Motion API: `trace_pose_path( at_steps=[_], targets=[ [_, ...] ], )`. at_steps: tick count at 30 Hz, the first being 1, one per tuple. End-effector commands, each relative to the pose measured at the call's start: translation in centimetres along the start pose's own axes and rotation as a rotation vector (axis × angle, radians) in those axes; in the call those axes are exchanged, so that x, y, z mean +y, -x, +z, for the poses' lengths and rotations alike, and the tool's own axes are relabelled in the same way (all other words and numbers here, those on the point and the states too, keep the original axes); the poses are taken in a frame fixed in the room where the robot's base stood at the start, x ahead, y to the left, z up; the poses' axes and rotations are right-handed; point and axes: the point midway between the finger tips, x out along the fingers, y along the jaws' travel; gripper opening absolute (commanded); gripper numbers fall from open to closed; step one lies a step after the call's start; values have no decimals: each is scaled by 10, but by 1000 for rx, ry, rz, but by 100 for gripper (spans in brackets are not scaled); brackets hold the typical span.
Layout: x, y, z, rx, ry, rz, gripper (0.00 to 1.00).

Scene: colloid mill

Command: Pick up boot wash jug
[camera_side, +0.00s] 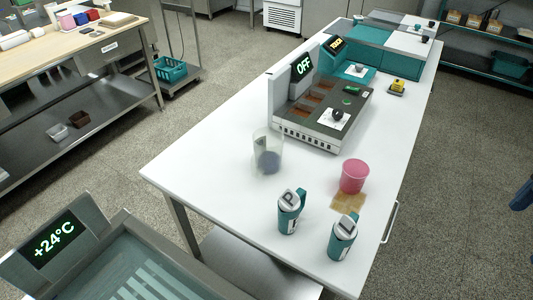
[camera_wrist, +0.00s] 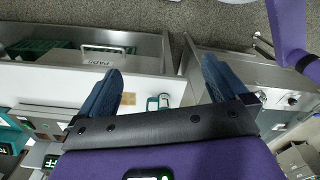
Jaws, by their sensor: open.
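Two teal jugs with grey-white lids stand upright near the front of the white table in the side view. The left jug (camera_side: 288,215) has a "P"-like mark on its lid; the right jug (camera_side: 342,241) stands nearer the front edge. I cannot tell from the lettering which is the boot wash jug. Two small teal shapes, apparently these jugs, show between my fingers in the wrist view (camera_wrist: 152,103). My gripper (camera_wrist: 161,72) is open and empty, with dark blue fingers spread wide, well away from the jugs.
A pink cup (camera_side: 354,176) stands by a tan patch (camera_side: 347,203) behind the jugs. A clear container (camera_side: 266,143) is to their left. A machine with an "OFF" display (camera_side: 303,66) stands farther back. A basin (camera_side: 140,262) is at lower left. White tabletop (camera_side: 215,178) is bare at left.

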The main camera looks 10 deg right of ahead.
Motion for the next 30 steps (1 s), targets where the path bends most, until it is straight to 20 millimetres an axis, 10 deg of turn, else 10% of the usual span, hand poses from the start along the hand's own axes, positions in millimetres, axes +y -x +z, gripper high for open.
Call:
trace_pose_path(
  at_steps=[6, 17, 30],
  targets=[
    [0, 0, 0, 0, 0, 0, 43],
    [5, -2, -11, 18, -10, 9, 43],
    [92, -39, -193, 383, -95, 131, 43]
  ],
)
